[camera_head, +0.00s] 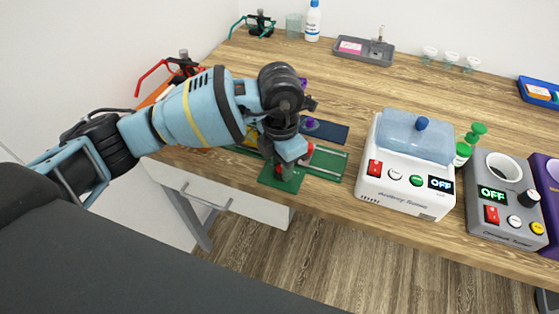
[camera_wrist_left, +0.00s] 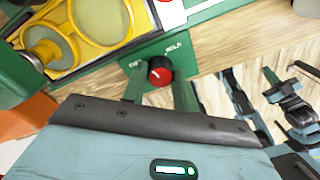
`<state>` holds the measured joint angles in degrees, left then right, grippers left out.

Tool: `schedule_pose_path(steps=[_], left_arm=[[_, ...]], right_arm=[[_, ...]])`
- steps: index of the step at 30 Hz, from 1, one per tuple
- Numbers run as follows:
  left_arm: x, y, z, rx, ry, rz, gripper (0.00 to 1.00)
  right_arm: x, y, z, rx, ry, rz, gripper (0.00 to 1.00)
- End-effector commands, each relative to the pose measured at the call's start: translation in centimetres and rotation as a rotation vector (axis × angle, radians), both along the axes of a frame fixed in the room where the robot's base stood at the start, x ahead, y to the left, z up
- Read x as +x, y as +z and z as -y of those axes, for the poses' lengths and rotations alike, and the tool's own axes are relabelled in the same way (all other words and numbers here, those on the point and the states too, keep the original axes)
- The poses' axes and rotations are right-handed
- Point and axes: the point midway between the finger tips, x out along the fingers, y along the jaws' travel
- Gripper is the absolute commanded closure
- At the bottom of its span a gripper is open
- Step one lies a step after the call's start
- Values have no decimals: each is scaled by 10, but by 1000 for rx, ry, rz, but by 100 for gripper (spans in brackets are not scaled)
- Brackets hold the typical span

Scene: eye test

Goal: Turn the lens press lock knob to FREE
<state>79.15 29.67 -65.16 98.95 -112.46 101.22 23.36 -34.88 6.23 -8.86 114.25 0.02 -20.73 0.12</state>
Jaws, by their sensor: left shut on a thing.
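The green lens press (camera_head: 327,162) stands near the front edge of the wooden table, partly hidden by my left arm. Its lock knob (camera_wrist_left: 160,72) is black with a red face and sits on a green plate. FREE is printed to its left and HOLD to its upper right in the wrist view. I cannot read for certain which word the knob points to. My left gripper (camera_wrist_left: 160,88) is shut on the knob, one finger on each side. In the head view the left gripper (camera_head: 284,164) reaches down to the press front. My right gripper is not in view.
A yellow frame with round lenses (camera_wrist_left: 100,18) lies beside the knob. A white machine with a blue lid (camera_head: 405,180) and a grey machine (camera_head: 500,205) stand right of the press. Red glasses on a stand (camera_head: 183,66) are behind my left arm. The table middle is mostly clear.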

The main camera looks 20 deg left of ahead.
Motion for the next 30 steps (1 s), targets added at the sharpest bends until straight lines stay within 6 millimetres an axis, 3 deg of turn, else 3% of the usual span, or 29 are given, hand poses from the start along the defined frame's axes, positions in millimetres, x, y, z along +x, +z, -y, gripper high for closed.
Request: schedule_pose_path(steps=[15, 30], left_arm=[[0, 4, 0, -2, 337, 5, 94], [0, 1, 0, -1, 398, 2, 94]], right_arm=[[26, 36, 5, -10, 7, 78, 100], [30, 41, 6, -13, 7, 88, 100]])
